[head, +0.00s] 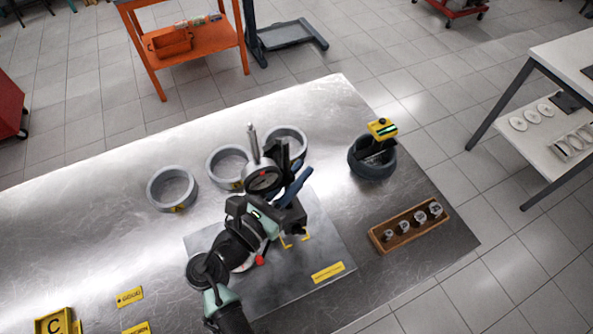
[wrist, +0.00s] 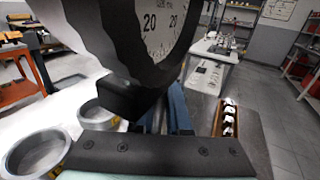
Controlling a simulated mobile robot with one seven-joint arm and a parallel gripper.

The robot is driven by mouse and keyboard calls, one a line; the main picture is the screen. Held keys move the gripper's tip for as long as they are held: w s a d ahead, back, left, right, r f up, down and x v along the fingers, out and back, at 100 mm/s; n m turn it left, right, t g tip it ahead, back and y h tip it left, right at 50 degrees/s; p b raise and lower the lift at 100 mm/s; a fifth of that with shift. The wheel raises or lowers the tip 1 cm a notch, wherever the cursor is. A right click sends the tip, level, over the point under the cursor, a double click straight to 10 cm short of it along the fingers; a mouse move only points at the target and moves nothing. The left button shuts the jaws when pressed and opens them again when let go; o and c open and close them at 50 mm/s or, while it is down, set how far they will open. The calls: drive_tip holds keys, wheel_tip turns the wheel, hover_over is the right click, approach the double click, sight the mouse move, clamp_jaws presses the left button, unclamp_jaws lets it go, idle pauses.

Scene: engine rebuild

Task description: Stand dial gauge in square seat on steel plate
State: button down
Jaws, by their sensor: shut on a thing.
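The dial gauge (head: 263,180) has a round dark-rimmed dial and a metal stem pointing up in the head view. Its dial fills the top of the wrist view (wrist: 160,35). My gripper (head: 291,186) is shut on the gauge and holds it above the steel plate (head: 330,243); blue fingers show in the wrist view (wrist: 178,110). Yellow corner marks of the square seat (head: 304,238) show on the plate beside my wrist, partly hidden by my arm. The gauge is apart from the seat, farther back in the picture.
Three grey rings, one at left (head: 172,189), stand behind the plate. A dark ring (head: 372,160) with a yellow-and-black device is at back right. A wooden tray (head: 409,227) with several metal parts lies right of the plate. Yellow labels (head: 130,297) lie front left.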

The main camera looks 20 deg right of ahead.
drive_tip(key=shift+w+f+b, duration=0.1)
drive_tip(key=shift+f+b, duration=2.65)
drive_tip(key=shift+f, duration=0.45)
drive_tip(key=c, duration=0.8)
unclamp_jaws()
drive_tip(key=b+v, duration=0.2)
drive_tip(key=v, duration=1.1)
